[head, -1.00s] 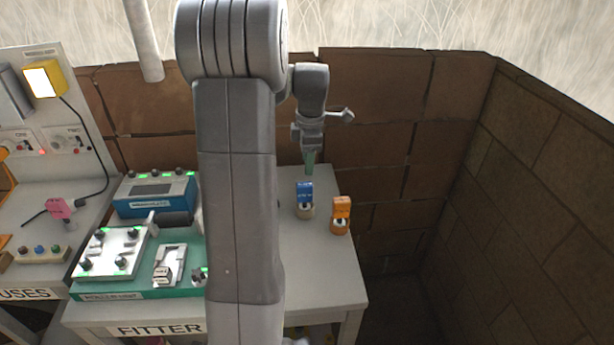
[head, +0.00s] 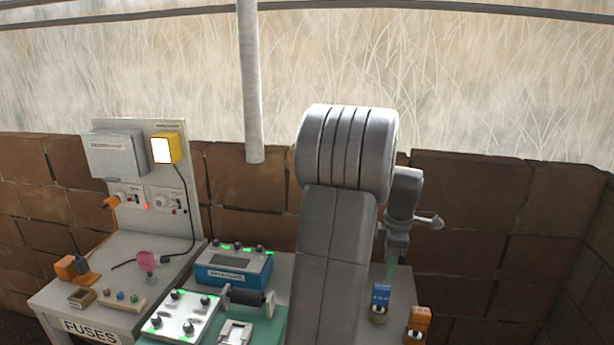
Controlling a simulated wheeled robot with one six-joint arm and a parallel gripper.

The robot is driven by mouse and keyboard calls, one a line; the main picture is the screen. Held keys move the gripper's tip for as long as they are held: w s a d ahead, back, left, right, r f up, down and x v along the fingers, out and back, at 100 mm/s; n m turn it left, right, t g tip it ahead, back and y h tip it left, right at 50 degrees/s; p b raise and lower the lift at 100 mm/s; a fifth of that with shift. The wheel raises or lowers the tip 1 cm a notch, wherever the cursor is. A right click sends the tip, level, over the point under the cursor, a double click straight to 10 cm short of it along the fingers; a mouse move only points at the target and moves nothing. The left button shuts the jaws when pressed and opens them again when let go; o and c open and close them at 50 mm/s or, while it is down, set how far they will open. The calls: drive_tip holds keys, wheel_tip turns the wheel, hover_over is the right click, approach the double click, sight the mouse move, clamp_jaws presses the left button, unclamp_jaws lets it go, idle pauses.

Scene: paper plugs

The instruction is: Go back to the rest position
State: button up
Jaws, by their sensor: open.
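My gripper (head: 391,268) points down over the back right of the fitter table (head: 398,276), its greenish fingertips just above and behind a blue plug. It is open, with nothing seen between its fingers, though they are small in this view. The blue plug (head: 381,294) stands upright in a pale round base, apart from the gripper as far as I can tell. An orange plug (head: 419,320) stands to its right, nearer the table's front. My own arm hides the middle of the table.
A teal device (head: 233,268) and a white knobbed panel (head: 180,315) stand left of my arm. The fuses table (head: 60,295) is farther left, with a pink plug (head: 147,261) and a yellow lamp box (head: 166,149). A brick wall (head: 480,200) runs behind.

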sight(384, 287)
drive_tip(key=f, duration=0.8)
drive_tip(key=shift+a+f, duration=0.2)
drive_tip(key=shift+f, duration=0.15)
drive_tip(key=shift+w+r, duration=0.1)
drive_tip(key=shift+r, duration=1.95)
